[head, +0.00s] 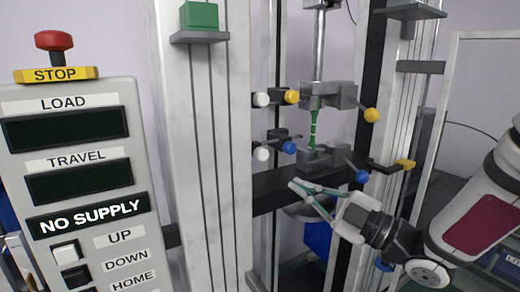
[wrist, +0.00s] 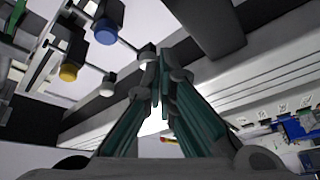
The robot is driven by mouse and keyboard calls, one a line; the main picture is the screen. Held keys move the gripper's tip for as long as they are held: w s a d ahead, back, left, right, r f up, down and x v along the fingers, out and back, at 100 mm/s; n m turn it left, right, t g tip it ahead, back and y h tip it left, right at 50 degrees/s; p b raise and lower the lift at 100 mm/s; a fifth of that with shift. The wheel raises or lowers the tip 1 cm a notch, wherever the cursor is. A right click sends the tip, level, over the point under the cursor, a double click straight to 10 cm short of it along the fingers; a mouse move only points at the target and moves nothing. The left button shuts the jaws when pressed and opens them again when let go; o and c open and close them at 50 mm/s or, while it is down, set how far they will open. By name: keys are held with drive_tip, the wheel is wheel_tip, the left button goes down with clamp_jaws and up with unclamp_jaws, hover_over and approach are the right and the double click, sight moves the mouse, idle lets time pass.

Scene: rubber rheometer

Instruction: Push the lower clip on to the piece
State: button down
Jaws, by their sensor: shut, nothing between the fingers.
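The piece (head: 313,128) is a thin green strip standing upright between an upper grey grip (head: 327,95) and a lower grey grip (head: 325,157). Left of it, a blue-ended part (head: 289,147) with a white knob (head: 261,153) looks like the lower clip; it appears apart from the piece.
A similar yellow-ended part (head: 291,96) with a white knob (head: 261,100) sits above. Yellow (head: 371,115) and blue (head: 362,177) knobs stick out right of the grips. The dark crossbeam (head: 275,190) and pale column (head: 205,150) bound the space. The panel (head: 85,180) reads NO SUPPLY.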

sight(266, 152)
drive_tip(key=s+r+y, duration=0.1)
drive_tip(key=y, duration=0.1)
drive_tip(key=s+r+n+g+y, duration=0.1)
drive_tip(key=s, duration=0.1)
drive_tip(key=shift+d+r+n+y, duration=0.2)
drive_tip(key=shift+r+n+y, duration=0.1)
drive_tip(key=shift+r+y, duration=0.1)
drive_tip(key=p+x, duration=0.2)
drive_tip(key=x, duration=0.8)
drive_tip(key=shift+s, duration=0.1)
drive_tip(key=shift+f, duration=0.1)
drive_tip(key=w+d, duration=0.2)
drive_tip(key=d, duration=0.1)
drive_tip(key=shift+w+d+b, duration=0.25)
drive_tip(key=shift+b, duration=0.1)
drive_tip(key=shift+d+f, duration=0.1)
